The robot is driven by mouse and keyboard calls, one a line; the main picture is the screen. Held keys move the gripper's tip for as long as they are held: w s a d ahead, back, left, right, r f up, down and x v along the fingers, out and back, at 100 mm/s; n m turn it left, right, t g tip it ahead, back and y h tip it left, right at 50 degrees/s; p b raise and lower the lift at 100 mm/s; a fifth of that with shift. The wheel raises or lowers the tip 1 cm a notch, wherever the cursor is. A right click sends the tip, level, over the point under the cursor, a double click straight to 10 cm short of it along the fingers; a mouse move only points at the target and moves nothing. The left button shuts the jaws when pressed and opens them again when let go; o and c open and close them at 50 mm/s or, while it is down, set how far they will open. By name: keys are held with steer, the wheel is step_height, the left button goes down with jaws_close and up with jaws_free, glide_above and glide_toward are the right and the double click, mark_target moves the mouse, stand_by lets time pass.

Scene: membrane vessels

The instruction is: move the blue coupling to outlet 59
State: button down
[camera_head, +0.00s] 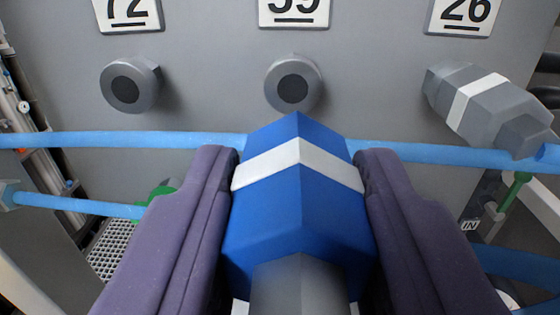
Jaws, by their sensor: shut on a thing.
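The blue coupling (296,212) is a hexagonal blue body with a white band, in the lower middle of the view. My gripper (297,170) is shut on it, with one purple finger on its left side and one on its right. A grey stub shows at its near end. Outlet 59 (293,84) is a round grey port with a dark centre, under a label (295,11) whose top is cut off. The coupling's far end is just below the outlet in the picture; I cannot tell the gap in depth.
A grey port (130,83) under label 72 (128,14) is on the left. Under label 26 (464,15), a grey coupling with a white band (486,103) sits on the right. A light blue hose (120,140) crosses behind my fingers. Green valve handles (515,188) show lower down.

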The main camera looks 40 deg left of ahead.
mark_target(293, 91)
steer(key=shift+b+x, duration=0.3)
steer(key=shift+x, duration=2.6)
steer(key=shift+b, duration=0.7)
steer(key=shift+w+a, duration=0.3)
steer(key=shift+w, duration=0.1)
stand_by(0.4)
steer(key=c, duration=0.6)
jaws_free()
steer(key=v, duration=0.7)
steer(key=shift+s+d+b, duration=0.25)
steer(key=shift+s+b, duration=0.05)
steer(key=shift+b, duration=0.05)
